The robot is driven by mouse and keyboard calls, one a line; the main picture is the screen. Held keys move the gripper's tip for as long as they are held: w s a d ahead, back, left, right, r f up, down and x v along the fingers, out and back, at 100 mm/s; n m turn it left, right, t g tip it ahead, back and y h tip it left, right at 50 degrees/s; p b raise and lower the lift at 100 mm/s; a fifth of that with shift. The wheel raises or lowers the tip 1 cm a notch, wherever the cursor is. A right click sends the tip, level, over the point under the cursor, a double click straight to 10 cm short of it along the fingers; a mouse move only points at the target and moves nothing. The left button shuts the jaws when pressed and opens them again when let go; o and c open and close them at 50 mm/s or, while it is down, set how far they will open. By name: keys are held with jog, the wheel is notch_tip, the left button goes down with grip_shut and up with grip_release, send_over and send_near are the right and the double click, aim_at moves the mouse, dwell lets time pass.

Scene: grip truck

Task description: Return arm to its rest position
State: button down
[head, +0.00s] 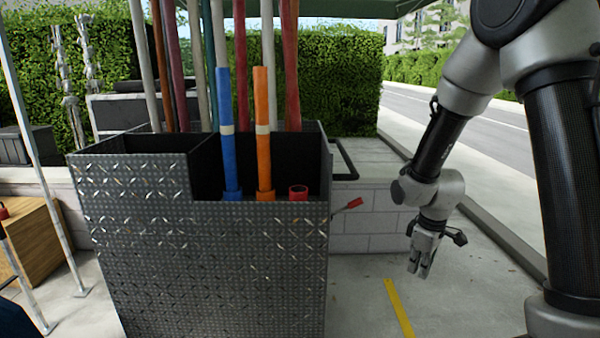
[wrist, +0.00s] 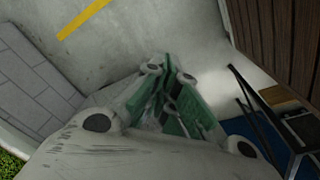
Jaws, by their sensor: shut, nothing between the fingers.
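My gripper (head: 420,270) hangs at the end of my arm on the right of the head view, pointing down over the concrete floor. It is shut with nothing in it and touches nothing that I can see. In the wrist view my gripper (wrist: 178,105) shows its green-lined fingers together over the floor. The metal tread-plate bin (head: 210,260) stands to the left of it, apart from it.
The bin holds a blue pole (head: 228,150), an orange pole (head: 263,150) and several other long poles. A red-ended handle (head: 354,203) sticks out from its right side. A yellow floor stripe (head: 399,308) lies below my gripper. A low block wall (head: 370,218) runs behind.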

jog(key=s+d+r+m+t, duration=0.1)
jog(key=s+r+m, duration=0.3)
jog(key=s+r, duration=0.6)
jog(key=s+d+r+m+t, duration=0.2)
jog(key=s+d+r+m, duration=0.2)
jog(key=s+r, duration=0.7)
notch_tip(320, 180, up, 3)
jog(key=shift+d+r+m, duration=0.1)
jog(key=shift+d+m, duration=0.05)
jog(key=shift+m, duration=0.45)
